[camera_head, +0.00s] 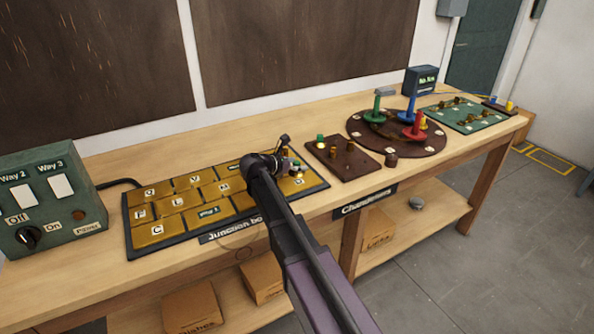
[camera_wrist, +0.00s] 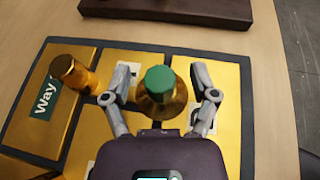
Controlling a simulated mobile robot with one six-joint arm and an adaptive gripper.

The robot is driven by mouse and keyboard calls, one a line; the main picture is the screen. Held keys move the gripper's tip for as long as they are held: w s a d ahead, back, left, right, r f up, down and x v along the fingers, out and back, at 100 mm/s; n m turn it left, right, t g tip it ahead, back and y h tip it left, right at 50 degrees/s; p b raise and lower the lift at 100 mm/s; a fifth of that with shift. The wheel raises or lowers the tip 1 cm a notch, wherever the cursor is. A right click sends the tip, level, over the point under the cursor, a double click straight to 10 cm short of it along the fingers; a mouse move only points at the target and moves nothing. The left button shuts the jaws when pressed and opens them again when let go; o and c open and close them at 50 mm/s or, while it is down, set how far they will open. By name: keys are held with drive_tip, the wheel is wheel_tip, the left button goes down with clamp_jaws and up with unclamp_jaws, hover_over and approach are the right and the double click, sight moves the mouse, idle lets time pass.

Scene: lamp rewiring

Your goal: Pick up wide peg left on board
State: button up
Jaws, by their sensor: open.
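The junction board (camera_head: 222,212) is a dark-framed panel of brass plates on the bench. In the wrist view its brass plates (camera_wrist: 90,135) fill much of the picture. A wide brass peg with a green top (camera_wrist: 160,92) stands on the board between the fingers of my gripper (camera_wrist: 163,88). The gripper is open, with a finger on each side of the peg; gaps show on both sides. A second brass peg (camera_wrist: 75,74) is to the left, appearing tilted, near the "Way" label. In the head view my gripper (camera_head: 283,160) is over the board's right part and partly hides it.
A brown peg board (camera_head: 343,171) stands right of the junction board; its edge shows in the wrist view (camera_wrist: 170,12). Beyond it are a round brown chandelier board (camera_head: 375,142) and a green board (camera_head: 465,112). A green switch box (camera_head: 48,200) stands at the left.

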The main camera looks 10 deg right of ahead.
sight(297, 162)
idle(0.3)
clamp_jaws()
drive_tip(key=shift+r, duration=0.15)
idle(0.3)
wheel_tip(297, 162, up, 4)
drive_tip(key=p, duration=0.4)
drive_tip(key=s+a+p, duration=0.1)
drive_tip(key=s+a, duration=0.1)
drive_tip(key=s, duration=1.4)
drive_tip(key=shift+r, duration=0.35)
